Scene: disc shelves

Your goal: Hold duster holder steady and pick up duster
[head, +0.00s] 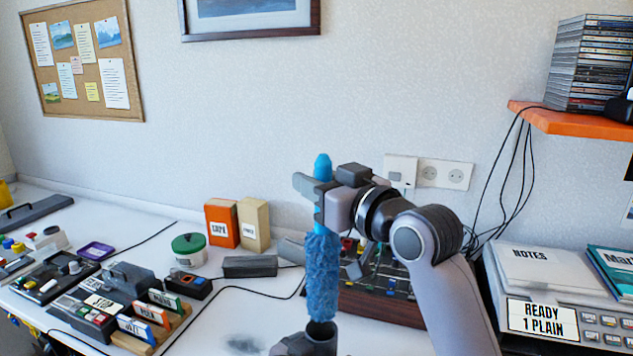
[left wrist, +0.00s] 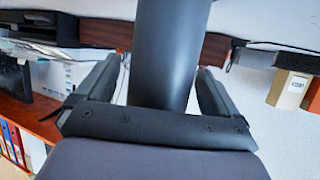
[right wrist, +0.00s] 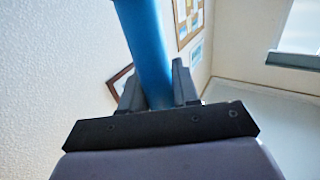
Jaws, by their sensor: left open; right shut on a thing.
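The duster has a blue handle (head: 322,165) and a fluffy blue head (head: 322,275), and it hangs upright. My right gripper (head: 322,190) is shut on the handle near its top; the handle also shows between the fingers in the right wrist view (right wrist: 150,50). The duster holder (head: 321,332) is a dark upright cylinder at the bottom of the head view. The duster's lower end is at the holder's mouth; I cannot tell whether its tip is still inside. My left gripper (left wrist: 160,85) is open, with its fingers on either side of the holder (left wrist: 168,45).
A board with knobs and cables (head: 380,290) stands behind my right arm. An orange box (head: 221,223), a tan box (head: 254,225) and a green-lidded tub (head: 189,250) stand at the back. An orange shelf (head: 575,120) juts out at right. Air above the duster is clear.

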